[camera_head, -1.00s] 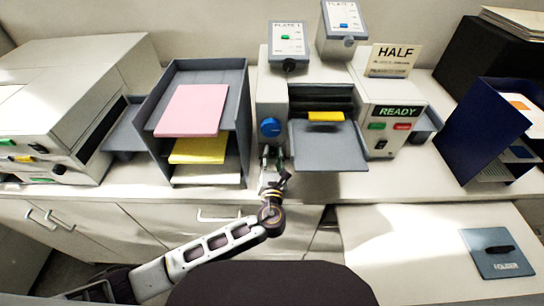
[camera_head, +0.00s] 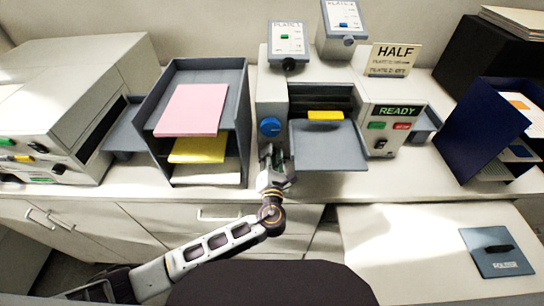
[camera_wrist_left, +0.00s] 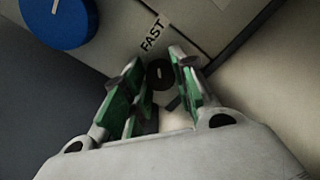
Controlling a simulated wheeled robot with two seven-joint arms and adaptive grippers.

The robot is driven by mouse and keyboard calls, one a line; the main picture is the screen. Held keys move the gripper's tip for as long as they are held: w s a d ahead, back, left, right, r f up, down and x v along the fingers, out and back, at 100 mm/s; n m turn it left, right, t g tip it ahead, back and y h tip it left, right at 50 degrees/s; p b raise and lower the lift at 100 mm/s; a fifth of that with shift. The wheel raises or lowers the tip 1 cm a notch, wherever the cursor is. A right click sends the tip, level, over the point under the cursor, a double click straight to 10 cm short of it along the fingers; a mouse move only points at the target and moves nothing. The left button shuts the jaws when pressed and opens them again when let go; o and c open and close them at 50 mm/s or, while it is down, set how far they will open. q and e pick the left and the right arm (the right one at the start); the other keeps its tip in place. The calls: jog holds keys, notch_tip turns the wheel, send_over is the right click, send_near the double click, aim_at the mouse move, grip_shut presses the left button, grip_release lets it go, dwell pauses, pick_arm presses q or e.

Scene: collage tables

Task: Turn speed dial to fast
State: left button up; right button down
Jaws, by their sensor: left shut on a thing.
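The speed dial (camera_wrist_left: 160,75) is a small black round knob with a short white mark, on the pale front of the grey machine. In the left wrist view the word FAST (camera_wrist_left: 152,36) is printed just above it. Which exact setting the mark points to, I cannot tell. My left gripper (camera_wrist_left: 151,82) has its green-padded fingers on either side of the dial, shut on it. In the head view my left gripper (camera_head: 273,158) is below the blue knob (camera_head: 269,127) and hides the dial. The blue knob also shows in the left wrist view (camera_wrist_left: 65,20). My right gripper is not in view.
The machine's grey tray (camera_head: 330,150) juts out close to the right of my gripper. A shelf unit (camera_head: 242,110) with pink and yellow paper stands to the left.

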pick_arm(q)
jog(key=o, duration=1)
jog(key=shift+o, duration=0.2)
jog(key=shift+s, duration=6.05)
